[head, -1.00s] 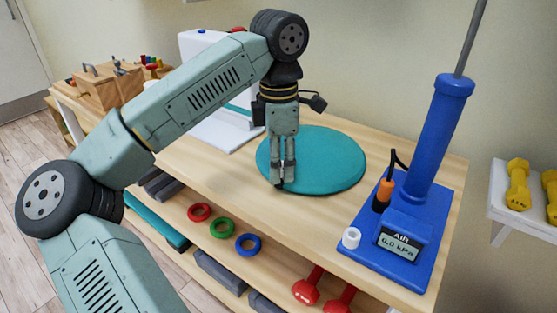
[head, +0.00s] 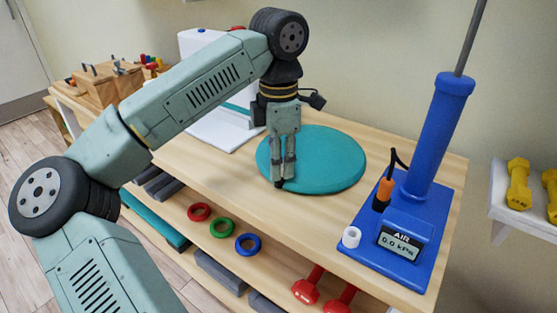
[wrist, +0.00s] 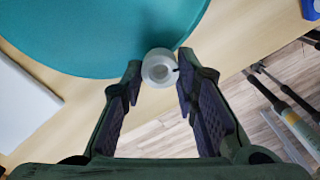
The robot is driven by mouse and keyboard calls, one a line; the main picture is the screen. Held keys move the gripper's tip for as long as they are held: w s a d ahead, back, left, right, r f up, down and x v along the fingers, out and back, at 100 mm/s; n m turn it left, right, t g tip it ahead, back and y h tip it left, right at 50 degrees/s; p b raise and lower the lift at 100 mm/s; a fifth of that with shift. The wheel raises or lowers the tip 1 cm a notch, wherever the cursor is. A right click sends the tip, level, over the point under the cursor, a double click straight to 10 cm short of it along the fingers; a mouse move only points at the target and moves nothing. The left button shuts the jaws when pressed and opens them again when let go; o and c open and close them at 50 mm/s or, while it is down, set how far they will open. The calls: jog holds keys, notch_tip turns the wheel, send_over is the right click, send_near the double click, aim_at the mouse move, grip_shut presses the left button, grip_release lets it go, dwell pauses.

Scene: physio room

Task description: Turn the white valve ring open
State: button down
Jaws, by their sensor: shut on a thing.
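The white valve ring (wrist: 148,72) sits at the rim of the teal round cushion (wrist: 85,40), between my fingertips in the wrist view. A small dark mark shows on its right side. My gripper (wrist: 158,78) is shut on the ring, with one finger on each side. In the head view my gripper (head: 281,182) points down at the near left edge of the teal cushion (head: 325,160), and its fingers hide the ring. Whether the valve is open cannot be told.
A blue pump (head: 440,130) with an air gauge reading 0.0 kPa stands at the table's right end. A short white cylinder (head: 351,237) stands on its base. A white device (head: 225,130) is behind the gripper. Coloured rings and red dumbbells lie on the lower shelf.

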jog(key=n+b, duration=0.1)
jog(key=n, duration=0.6)
jog(key=shift+s, duration=0.15)
jog(key=n+b, duration=0.1)
jog(key=n, duration=0.4)
jog(key=shift+d+n, duration=0.15)
jog(key=shift+n, duration=0.15)
dwell(0.4)
jog(key=c, duration=1.3)
grip_release()
notch_tip(320, 180, up, 12)
